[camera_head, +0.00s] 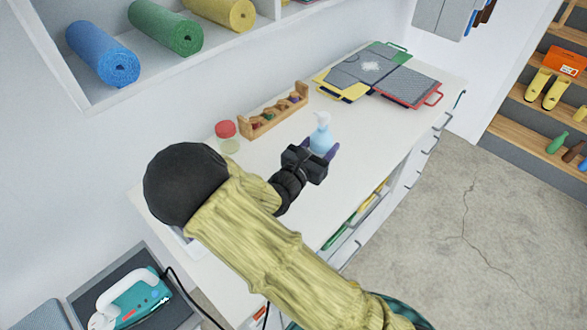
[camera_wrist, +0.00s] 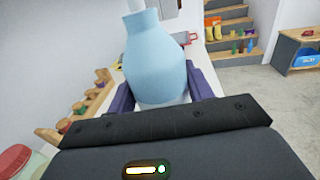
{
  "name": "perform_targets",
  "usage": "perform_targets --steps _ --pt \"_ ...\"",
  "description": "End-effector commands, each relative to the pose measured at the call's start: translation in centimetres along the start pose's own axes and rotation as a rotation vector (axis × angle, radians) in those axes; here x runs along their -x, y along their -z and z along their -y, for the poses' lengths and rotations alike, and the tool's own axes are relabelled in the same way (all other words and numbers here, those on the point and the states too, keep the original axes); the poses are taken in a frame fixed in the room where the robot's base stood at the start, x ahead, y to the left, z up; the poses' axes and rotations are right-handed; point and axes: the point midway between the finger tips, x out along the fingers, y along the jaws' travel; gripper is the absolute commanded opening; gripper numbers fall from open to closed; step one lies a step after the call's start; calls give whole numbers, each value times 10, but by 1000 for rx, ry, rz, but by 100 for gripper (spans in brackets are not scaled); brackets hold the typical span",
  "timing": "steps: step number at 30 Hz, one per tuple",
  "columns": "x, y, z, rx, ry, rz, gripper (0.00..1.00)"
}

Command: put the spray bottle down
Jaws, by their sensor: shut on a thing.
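The spray bottle (camera_head: 321,137) is light blue with a white top. It appears upright over the white counter (camera_head: 372,140). My gripper (camera_head: 329,151) is shut on it, with one purple finger on each side. In the wrist view the blue bottle (camera_wrist: 157,58) fills the middle between the purple fingers of my gripper (camera_wrist: 160,98). The bottle's base is partly hidden by my gripper, so I cannot tell whether it touches the counter.
A red-lidded jar (camera_head: 227,136) and a wooden rack (camera_head: 274,110) stand near the wall, left of the bottle. Flat folders or boards (camera_head: 375,75) lie at the far end. The counter between them and the bottle is clear. A drawer (camera_head: 357,218) below the front edge stands open.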

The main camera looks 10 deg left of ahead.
Motion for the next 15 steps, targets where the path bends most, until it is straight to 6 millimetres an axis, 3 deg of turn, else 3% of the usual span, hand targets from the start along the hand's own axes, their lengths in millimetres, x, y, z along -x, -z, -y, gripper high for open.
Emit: perform_targets --steps 8,15 --pt "5 41 -5 4 -14 1 22" --pt "5 47 -5 -1 -13 2 22"
